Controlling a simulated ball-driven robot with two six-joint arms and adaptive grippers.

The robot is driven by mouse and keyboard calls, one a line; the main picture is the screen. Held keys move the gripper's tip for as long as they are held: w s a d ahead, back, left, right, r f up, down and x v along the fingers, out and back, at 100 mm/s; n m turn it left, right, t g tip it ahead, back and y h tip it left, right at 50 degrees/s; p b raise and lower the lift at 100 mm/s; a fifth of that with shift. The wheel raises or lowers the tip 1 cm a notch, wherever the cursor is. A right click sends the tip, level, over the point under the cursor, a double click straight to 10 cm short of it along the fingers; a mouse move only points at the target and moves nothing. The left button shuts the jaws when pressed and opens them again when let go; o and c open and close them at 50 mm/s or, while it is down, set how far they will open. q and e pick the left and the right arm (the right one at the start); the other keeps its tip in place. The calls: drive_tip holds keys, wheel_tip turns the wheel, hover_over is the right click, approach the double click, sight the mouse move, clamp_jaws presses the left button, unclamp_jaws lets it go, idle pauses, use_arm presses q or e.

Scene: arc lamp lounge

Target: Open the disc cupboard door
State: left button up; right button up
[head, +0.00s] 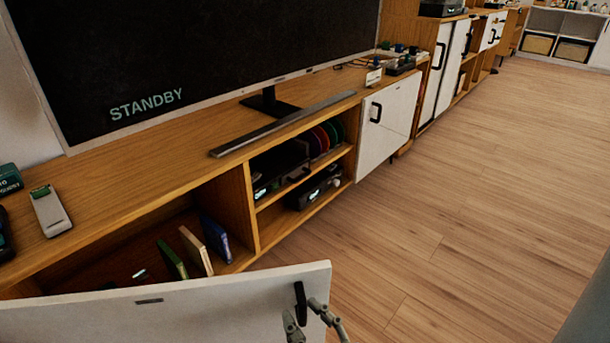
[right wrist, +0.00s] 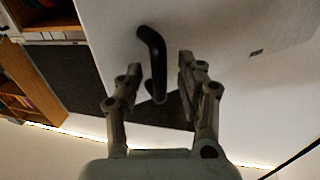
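The white cupboard door (head: 215,305) at the lower left of the head view is swung out from the cabinet. Its compartment (head: 110,255) is exposed, with several upright cases inside. The black door handle (head: 300,300) is near the door's right end. It also shows in the right wrist view (right wrist: 152,50). My right gripper (head: 304,314) is at the handle. In the right wrist view the gripper (right wrist: 159,75) has its fingers apart, one on each side of the handle, with visible gaps. My left gripper is not in view.
The long wooden cabinet (head: 150,178) carries a large screen (head: 200,50) and a soundbar (head: 280,122). Open shelves (head: 275,218) hold black devices. Another white door (head: 390,120) farther along is closed. The wooden floor (head: 470,210) to the right is clear.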

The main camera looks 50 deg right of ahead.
drive_tip(key=s+a, duration=0.1)
drive_tip(key=s, duration=1)
drive_tip(key=shift+a, duration=0.4)
drive_tip(key=shift+c, duration=0.2)
